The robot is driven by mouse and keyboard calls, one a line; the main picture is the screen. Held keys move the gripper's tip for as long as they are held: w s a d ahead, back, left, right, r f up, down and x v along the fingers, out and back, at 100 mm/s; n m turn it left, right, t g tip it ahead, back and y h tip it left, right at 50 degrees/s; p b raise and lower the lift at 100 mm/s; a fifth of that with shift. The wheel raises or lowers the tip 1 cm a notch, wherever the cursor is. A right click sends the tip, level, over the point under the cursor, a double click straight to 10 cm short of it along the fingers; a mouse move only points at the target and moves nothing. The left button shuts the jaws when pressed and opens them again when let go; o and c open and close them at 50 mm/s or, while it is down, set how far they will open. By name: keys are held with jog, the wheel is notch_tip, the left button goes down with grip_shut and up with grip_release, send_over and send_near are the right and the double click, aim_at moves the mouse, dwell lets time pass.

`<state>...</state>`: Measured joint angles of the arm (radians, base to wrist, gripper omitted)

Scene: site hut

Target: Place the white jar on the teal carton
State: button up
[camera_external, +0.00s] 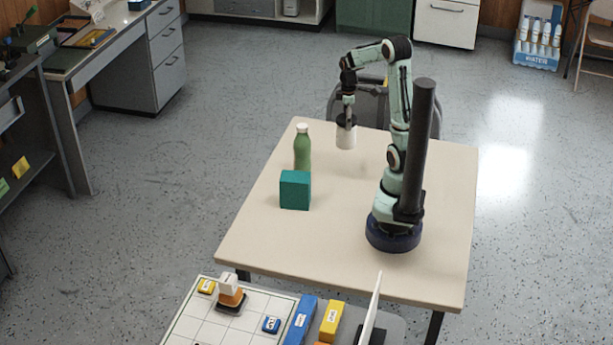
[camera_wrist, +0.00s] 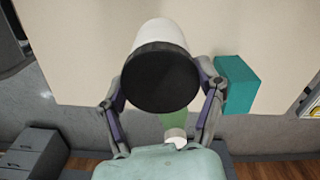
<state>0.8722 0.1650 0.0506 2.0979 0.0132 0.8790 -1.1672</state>
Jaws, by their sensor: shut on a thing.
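The white jar (camera_external: 346,139) with a dark lid is held in my gripper (camera_external: 347,119) above the far part of the table. In the wrist view the jar's black lid (camera_wrist: 160,80) faces the camera, with its white body (camera_wrist: 160,33) beyond, between the fingers of my gripper (camera_wrist: 160,95). The teal carton (camera_external: 295,190) stands on the table near its left edge, to the left of and nearer than the jar. It also shows in the wrist view (camera_wrist: 237,85), right of the jar and apart from it.
A green bottle (camera_external: 302,150) with a white cap stands just behind the carton, between it and the far edge; its cap shows in the wrist view (camera_wrist: 175,137). The beige table (camera_external: 330,230) is clear in front of the carton. A grey chair (camera_external: 372,104) is behind the table.

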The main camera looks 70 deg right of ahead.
jog(key=s+a+r+n, duration=0.1)
jog(key=a+r+n, duration=0.4)
jog(key=a, duration=0.5)
jog(key=s+a+r+n, duration=0.1)
jog(key=a+r+n, duration=0.2)
jog(key=a+r, duration=0.45)
jog(key=shift+w+d+f, duration=0.1)
jog(key=shift+w+f, duration=3.25)
jog(key=shift+f, duration=0.2)
jog(key=shift+w+f, duration=3.35)
jog(key=shift+f, duration=0.2)
jog(key=shift+f, duration=0.15)
jog(key=o, duration=1.2)
